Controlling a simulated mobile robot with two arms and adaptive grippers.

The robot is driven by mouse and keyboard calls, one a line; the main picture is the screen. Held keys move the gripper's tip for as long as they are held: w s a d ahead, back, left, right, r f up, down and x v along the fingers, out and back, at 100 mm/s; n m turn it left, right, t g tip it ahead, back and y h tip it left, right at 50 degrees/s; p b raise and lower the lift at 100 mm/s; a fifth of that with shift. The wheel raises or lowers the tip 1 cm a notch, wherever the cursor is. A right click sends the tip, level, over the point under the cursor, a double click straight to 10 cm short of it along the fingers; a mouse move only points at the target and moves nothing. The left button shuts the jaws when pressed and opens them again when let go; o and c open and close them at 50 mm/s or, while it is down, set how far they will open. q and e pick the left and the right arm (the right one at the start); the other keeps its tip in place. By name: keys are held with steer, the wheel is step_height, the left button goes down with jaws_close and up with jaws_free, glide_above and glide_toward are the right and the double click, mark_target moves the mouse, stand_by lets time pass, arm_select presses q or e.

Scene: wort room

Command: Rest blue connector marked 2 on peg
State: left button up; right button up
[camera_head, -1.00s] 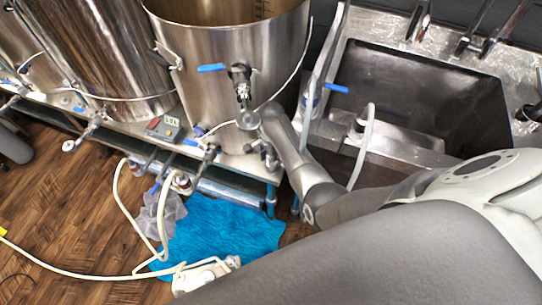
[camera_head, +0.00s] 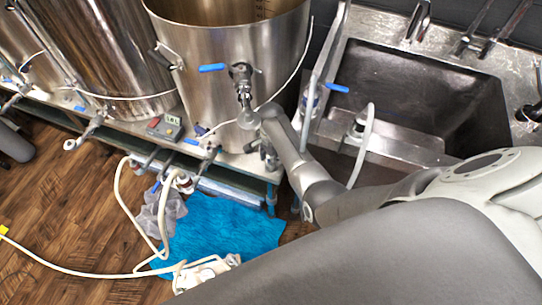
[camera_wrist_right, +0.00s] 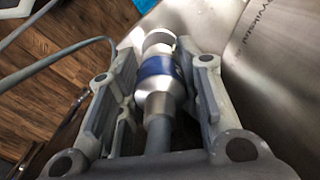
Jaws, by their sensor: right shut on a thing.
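In the right wrist view, my right gripper (camera_wrist_right: 157,62) is shut on a connector with a blue band (camera_wrist_right: 156,67). Its silver end points away from my wrist and a grey hose runs back from it between the fingers. No number is readable on the blue band. The held connector is hard to make out there. I cannot identify the peg. My left gripper is not in view.
A steel sink (camera_head: 430,90) is at the right, with a white hose (camera_head: 364,145) by its near left edge. A small control box (camera_head: 165,127) sits on the kettle stand. A blue cloth (camera_head: 225,232) and looping white hoses (camera_head: 118,205) lie on the wooden floor.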

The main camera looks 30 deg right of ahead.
steer(key=shift+f+b, duration=0.85)
steer(key=shift+f, duration=0.55)
steer(key=o, duration=1.3)
steer(key=shift+r, duration=0.1)
step_height(320, 180, up, 12)
steer(key=shift+f, duration=0.1)
